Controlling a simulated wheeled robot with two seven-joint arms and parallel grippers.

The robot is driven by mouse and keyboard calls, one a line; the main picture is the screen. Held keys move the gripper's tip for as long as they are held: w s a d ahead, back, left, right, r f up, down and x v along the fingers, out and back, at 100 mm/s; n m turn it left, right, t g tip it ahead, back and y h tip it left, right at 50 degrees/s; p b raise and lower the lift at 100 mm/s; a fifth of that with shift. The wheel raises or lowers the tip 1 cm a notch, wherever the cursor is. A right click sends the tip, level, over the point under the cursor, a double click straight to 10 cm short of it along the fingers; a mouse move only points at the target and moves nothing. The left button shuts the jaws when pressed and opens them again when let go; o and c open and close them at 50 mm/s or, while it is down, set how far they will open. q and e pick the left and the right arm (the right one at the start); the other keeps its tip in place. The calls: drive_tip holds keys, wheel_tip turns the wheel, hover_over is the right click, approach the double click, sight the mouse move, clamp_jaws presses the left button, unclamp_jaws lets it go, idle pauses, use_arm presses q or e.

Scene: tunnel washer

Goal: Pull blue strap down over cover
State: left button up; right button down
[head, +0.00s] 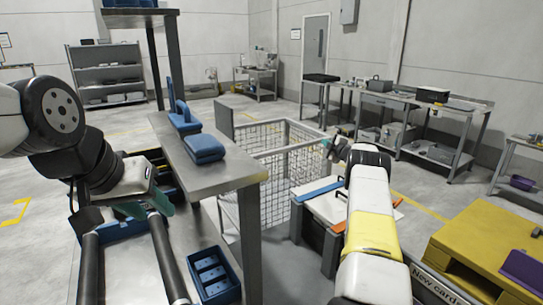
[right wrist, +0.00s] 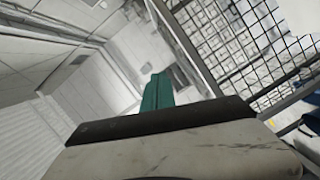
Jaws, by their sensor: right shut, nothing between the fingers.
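A blue strip (head: 318,189), which looks like the blue strap, lies along the edge of a pale flat cover (head: 328,207) in front of the wire cage. My right arm hides part of the cover. My right gripper (head: 333,147) is above and beyond the strip, apart from it, with its teal fingers together and empty. The fingers also show in the right wrist view (right wrist: 157,92), with no strap between them. My left gripper (head: 125,213) is at the left, low beside the metal table, with its teal fingers apart. I see nothing held in it.
A wire cage (head: 277,170) stands behind the cover. A blue bin (head: 213,276) is below. A yellow cart (head: 478,250) stands at the right. Open floor lies near the back.

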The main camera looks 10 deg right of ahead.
drive_tip(key=shift+d, duration=0.1)
idle(0.5)
drive_tip(key=shift+s, duration=3.8)
drive_tip(key=s+a+r+m+g+h, duration=0.1)
drive_tip(key=s+r+m+h, duration=0.15)
drive_tip(key=r, duration=0.55)
drive_tip(key=s+a+r+m+h, duration=0.1)
drive_tip(key=s+r+m, duration=0.15)
drive_tip(key=r, duration=0.55)
drive_tip(key=s+a+r+m+g, duration=0.2)
drive_tip(key=s+a+r+m, duration=0.4)
drive_tip(key=s, duration=0.4)
drive_tip(key=s+a+f+m+g+y, duration=0.1)
drive_tip(key=s+a, duration=0.6)
drive_tip(key=s, duration=0.7)
drive_tip(key=s+a+f+m+g+y, duration=0.1)
drive_tip(key=s+a+g, duration=0.3)
drive_tip(key=s, duration=0.9)
drive_tip(key=s+a+f+m+g+y, duration=0.1)
drive_tip(key=s+a+f+g, duration=0.1)
drive_tip(key=s+a, duration=0.8)
drive_tip(key=s+f, duration=0.1)
drive_tip(key=s, duration=0.3)
drive_tip(key=shift+s+f, duration=0.3)
drive_tip(key=shift+f, duration=0.05)
drive_tip(key=shift+s+a, duration=0.1)
